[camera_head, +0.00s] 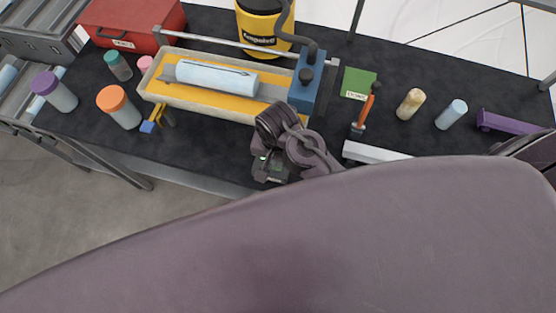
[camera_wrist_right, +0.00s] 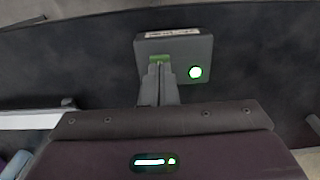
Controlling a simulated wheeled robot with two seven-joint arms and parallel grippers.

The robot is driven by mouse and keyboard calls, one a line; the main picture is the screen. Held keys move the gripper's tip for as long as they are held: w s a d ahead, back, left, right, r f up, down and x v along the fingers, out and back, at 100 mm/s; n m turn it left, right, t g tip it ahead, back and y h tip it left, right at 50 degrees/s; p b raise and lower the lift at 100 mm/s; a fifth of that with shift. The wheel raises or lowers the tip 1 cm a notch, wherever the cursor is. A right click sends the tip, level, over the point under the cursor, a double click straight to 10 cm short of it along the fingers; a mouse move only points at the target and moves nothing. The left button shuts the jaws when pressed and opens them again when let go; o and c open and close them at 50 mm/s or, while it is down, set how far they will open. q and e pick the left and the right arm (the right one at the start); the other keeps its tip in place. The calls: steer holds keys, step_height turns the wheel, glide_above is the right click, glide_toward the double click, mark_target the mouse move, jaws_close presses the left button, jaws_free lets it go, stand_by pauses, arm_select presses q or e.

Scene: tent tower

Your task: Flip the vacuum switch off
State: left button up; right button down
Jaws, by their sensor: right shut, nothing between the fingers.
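The switch box (camera_wrist_right: 178,50) is a small dark grey box with a white label. A green light glows on its face, at the right in the right wrist view. A green switch part (camera_wrist_right: 159,59) shows at the fingertips. My right gripper (camera_wrist_right: 158,68) is shut and empty, its fingertips over the green part; I cannot tell whether they touch it. In the head view the box (camera_head: 270,168) sits near the table's front edge, partly hidden under my right gripper (camera_head: 263,158). The yellow vacuum (camera_head: 260,24) stands at the back. My left gripper is not in view.
A long tray (camera_head: 151,88) with a pale blue cylinder (camera_head: 215,77) lies behind the box. A blue block (camera_head: 306,92) carries the vacuum hose. A white bar (camera_head: 374,153) and an orange hammer (camera_head: 367,106) lie to the right. Capped jars stand at left.

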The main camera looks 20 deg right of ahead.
steer(key=shift+f, duration=0.9)
stand_by(0.3)
steer(key=shift+r, duration=0.1)
step_height(320, 180, up, 2)
steer(key=shift+p, duration=0.4)
steer(key=shift+r, duration=2.4)
